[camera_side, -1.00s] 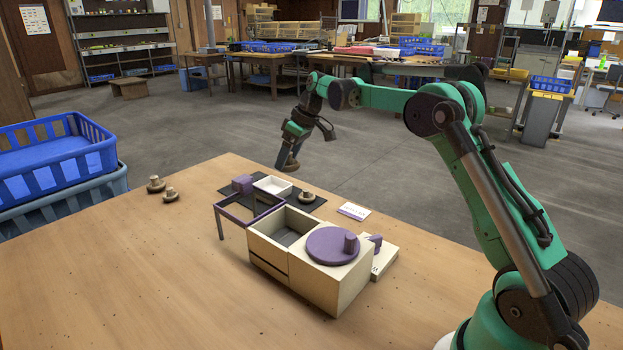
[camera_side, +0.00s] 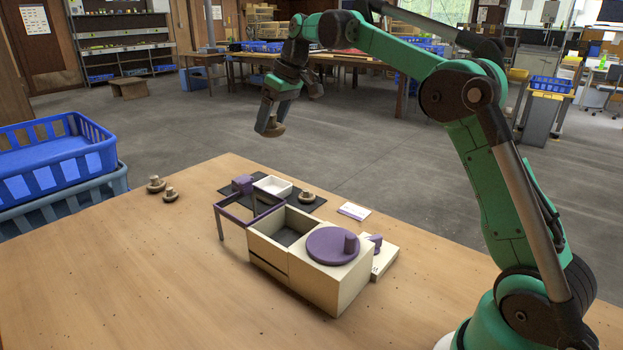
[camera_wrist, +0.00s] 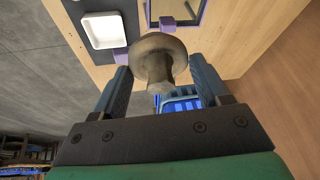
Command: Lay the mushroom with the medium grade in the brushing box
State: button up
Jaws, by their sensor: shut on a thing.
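My gripper (camera_side: 268,122) is shut on a brown mushroom (camera_side: 276,129) and holds it high above the far side of the table. In the wrist view the held mushroom (camera_wrist: 160,58) sits between the two fingers, its round cap facing away and its stem toward me. A cream wooden box (camera_side: 267,258) with an open compartment on its left and a round purple lid (camera_side: 333,246) on its right stands mid-table. Which container is the brushing box I cannot tell. Another mushroom (camera_side: 306,197) is on a dark mat. Two more, a mushroom (camera_side: 155,184) and a mushroom (camera_side: 171,194), stand at left.
A purple frame stand (camera_side: 233,213) adjoins the wooden box. A white tray (camera_side: 272,192) and a purple block (camera_side: 242,184) are behind it. A white card (camera_side: 354,211) lies at right. Blue crates (camera_side: 52,168) stand left of the table. The table front is clear.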

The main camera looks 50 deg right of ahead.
jog(key=s+a+f+m, duration=0.2)
jog(key=s+a+f, duration=0.3)
jog(key=s+a, duration=0.6)
jog(key=shift+n, duration=0.9)
jog(key=w+d+r, duration=0.1)
jog(key=w+d, duration=0.2)
jog(key=w+d+r, duration=0.2)
jog(key=w+d, duration=0.2)
jog(key=w+d+r, duration=0.2)
jog(key=w+d, duration=0.2)
jog(key=shift+n+y, duration=0.3)
jog(key=shift+n, duration=0.3)
jog(key=d, duration=0.1)
jog(key=d+f, duration=0.1)
jog(key=d, duration=0.1)
jog(key=w+d, duration=0.1)
jog(key=d, duration=0.1)
jog(key=shift+w+d+f, duration=0.1)
jog(key=shift+d+f, duration=0.05)
jog(key=shift+f, duration=0.1)
notch_tip(320, 180, down, 20)
jog(key=shift+r, duration=0.2)
